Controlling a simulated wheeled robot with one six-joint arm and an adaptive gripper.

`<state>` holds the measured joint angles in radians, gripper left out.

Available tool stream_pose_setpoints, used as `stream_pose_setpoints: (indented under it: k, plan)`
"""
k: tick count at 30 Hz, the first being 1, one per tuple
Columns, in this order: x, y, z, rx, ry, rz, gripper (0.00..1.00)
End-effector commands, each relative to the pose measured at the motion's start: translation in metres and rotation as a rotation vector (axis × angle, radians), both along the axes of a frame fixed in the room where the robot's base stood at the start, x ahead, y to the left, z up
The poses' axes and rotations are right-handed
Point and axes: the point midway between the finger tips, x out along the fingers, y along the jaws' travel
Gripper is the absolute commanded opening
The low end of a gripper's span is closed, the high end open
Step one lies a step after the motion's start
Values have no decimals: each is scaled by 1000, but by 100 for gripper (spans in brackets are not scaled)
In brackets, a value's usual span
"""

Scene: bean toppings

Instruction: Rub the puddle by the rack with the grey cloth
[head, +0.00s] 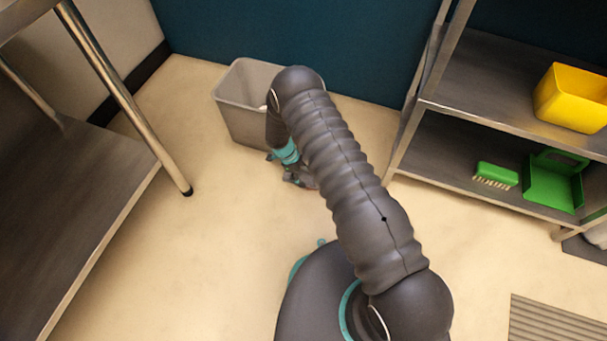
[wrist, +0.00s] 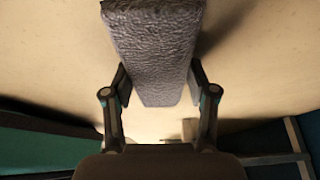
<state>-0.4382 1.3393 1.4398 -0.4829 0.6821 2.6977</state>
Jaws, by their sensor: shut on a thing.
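The grey cloth (wrist: 155,50) is a thick, rough-textured folded pad in the wrist view. My gripper (wrist: 160,88) is shut on it, with one finger on each side, and the pad sticks out beyond the fingers over pale floor. In the head view my gripper (head: 297,178) is low by the floor, in front of the bin, and the cloth is mostly hidden there. The metal rack (head: 460,85) stands at the right, apart from my gripper. I cannot make out a puddle in either view; my arm covers part of the floor by the rack.
A grey bin (head: 237,110) stands against the teal wall, close behind my gripper. A steel table (head: 75,210) is at the left. The rack bears a yellow container (head: 572,100), a green brush (head: 496,174) and a green dustpan (head: 553,183). Floor between table and bin is clear.

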Motion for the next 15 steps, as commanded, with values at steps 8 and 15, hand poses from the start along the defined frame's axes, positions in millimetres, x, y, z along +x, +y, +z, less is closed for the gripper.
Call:
stream_pose_setpoints:
  k: [8, 15]
  plan:
    - [-21, 8, 1, 0, 0, 1, 30]
    - [-32, 12, 2, -1, 0, 1, 30]
